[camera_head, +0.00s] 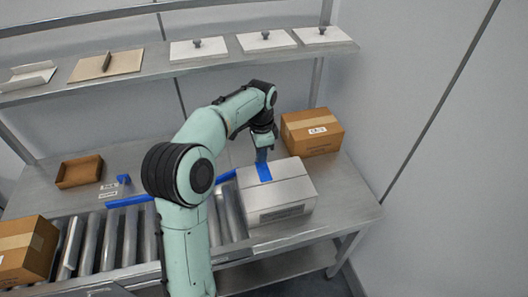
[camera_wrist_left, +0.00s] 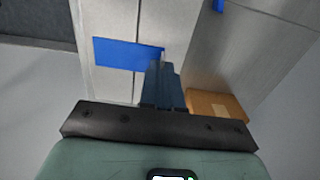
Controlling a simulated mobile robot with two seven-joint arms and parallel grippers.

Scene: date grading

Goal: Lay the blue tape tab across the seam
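A pale closed carton (camera_head: 290,190) stands at the right end of the roller conveyor. The blue tape tab (camera_head: 264,173) is at its top, near the upper left edge. In the left wrist view the tab (camera_wrist_left: 120,52) crosses the dark seam line between the carton's flaps (camera_wrist_left: 108,85). Whether it lies flat on the top cannot be told. My left gripper (camera_head: 262,156) points down at the tab's far end. In the left wrist view its fingers (camera_wrist_left: 163,65) are together at one end of the tab and appear to pinch it. My right gripper is not in view.
A brown carton (camera_head: 312,132) stands behind the pale one. Another (camera_head: 25,250) is at the front left, by the rollers (camera_head: 108,240). A blue rail (camera_head: 130,201), an open brown tray (camera_head: 80,172) and a small blue piece (camera_head: 124,179) are left. A shelf (camera_head: 150,70) runs above.

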